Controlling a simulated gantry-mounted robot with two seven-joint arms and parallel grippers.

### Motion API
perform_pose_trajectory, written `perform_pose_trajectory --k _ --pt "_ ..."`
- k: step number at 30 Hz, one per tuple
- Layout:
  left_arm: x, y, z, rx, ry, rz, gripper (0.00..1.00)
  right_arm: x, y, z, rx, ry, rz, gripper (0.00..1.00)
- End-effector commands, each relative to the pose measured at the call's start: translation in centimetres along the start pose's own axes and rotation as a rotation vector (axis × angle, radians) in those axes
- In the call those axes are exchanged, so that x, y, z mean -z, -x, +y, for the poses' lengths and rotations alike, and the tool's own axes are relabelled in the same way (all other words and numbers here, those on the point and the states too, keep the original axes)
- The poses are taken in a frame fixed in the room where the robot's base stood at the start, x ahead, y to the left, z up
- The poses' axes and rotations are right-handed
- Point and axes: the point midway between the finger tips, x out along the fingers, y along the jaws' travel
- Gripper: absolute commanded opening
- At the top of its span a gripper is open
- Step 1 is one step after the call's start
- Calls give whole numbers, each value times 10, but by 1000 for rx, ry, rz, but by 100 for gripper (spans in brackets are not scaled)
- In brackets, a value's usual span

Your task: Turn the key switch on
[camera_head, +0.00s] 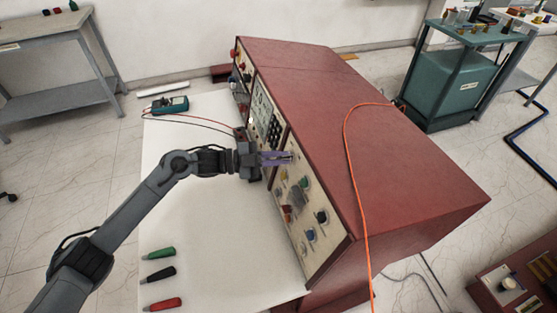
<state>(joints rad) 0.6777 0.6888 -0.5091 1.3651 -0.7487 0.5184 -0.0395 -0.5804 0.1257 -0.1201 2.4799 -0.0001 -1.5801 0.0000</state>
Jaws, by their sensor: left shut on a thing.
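The red cabinet (370,130) stands on the white table, its control panel (285,185) facing left. My left gripper (280,157) is at the panel, between the dark keypad and the lower group of coloured knobs. Its purplish fingers point right, toward the panel face, and are shut on a small part there. That part sits where a key switch would be, but the fingers hide it and I cannot make out its angle. My right gripper is not in view.
A green multimeter (170,104) with leads lies at the table's back left. Green (158,253), black (161,274) and red (164,304) handled tools lie at the front left. An orange cable (352,180) crosses the cabinet top. The middle of the white table (220,240) is clear.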

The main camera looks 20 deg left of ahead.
Motion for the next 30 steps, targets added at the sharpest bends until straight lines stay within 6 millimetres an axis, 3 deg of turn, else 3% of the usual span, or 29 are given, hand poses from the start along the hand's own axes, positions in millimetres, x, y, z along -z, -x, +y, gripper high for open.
perform_pose_trajectory --k 14,15,18,30 --pt "0 0 0 -4 -11 0 0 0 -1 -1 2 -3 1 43" --pt "0 0 0 -4 -11 0 18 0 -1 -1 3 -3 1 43" --pt "0 0 0 -4 -11 0 33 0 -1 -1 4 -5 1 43" --pt "0 6 -1 -3 -11 -1 33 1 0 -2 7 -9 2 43"
